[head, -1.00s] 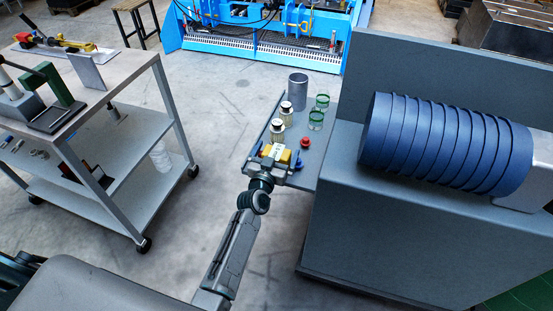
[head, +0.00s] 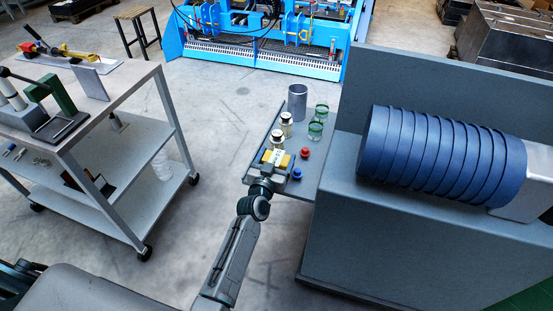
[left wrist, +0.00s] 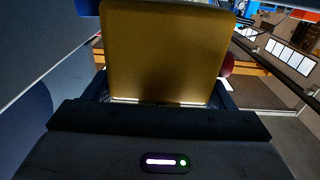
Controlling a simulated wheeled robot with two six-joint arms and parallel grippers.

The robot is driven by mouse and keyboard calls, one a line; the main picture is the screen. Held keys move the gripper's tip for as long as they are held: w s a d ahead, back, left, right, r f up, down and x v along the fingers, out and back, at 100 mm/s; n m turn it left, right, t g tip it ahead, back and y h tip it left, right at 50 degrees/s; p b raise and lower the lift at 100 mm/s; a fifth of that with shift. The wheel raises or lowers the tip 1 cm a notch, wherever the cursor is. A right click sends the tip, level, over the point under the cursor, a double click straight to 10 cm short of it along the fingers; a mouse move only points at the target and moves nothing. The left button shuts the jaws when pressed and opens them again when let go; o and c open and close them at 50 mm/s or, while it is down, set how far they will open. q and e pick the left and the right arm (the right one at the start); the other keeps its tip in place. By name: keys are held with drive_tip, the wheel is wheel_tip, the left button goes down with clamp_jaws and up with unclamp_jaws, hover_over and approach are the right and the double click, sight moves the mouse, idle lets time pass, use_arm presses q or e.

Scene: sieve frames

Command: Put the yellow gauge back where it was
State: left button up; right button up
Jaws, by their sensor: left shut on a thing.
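The yellow gauge (head: 287,161) is between the fingers of my left gripper (head: 277,167), at the near end of a narrow grey shelf. Its top shows a pale patch in the middle. In the left wrist view the gauge (left wrist: 160,50) is a broad yellow block filling the space between the fingers of my left gripper (left wrist: 160,103), which is shut on it. The gauge's underside is hidden, so I cannot tell whether it touches the shelf. My right gripper is not in view.
The grey shelf (head: 312,170) holds a red knob (head: 305,152), a blue knob (head: 297,173), two pale-topped metal cylinders, two green rings (head: 315,130) and a grey cup (head: 298,100). A grey cabinet with a blue ribbed drum (head: 440,155) stands right. A trolley (head: 130,90) stands left.

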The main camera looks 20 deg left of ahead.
use_arm(q)
drive_tip(key=shift+r+p, duration=0.4)
drive_tip(key=shift+r, duration=0.55)
drive_tip(key=s+a+p, duration=0.2)
drive_tip(key=s+a, duration=0.9)
drive_tip(key=s+d+r, duration=0.9)
drive_tip(key=s+r, duration=0.1)
drive_tip(key=r, duration=0.3)
drive_tip(key=shift+y, duration=0.3)
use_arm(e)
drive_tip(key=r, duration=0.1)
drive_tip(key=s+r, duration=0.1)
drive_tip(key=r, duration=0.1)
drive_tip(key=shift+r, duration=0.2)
use_arm(q)
drive_tip(key=shift+d, duration=0.1)
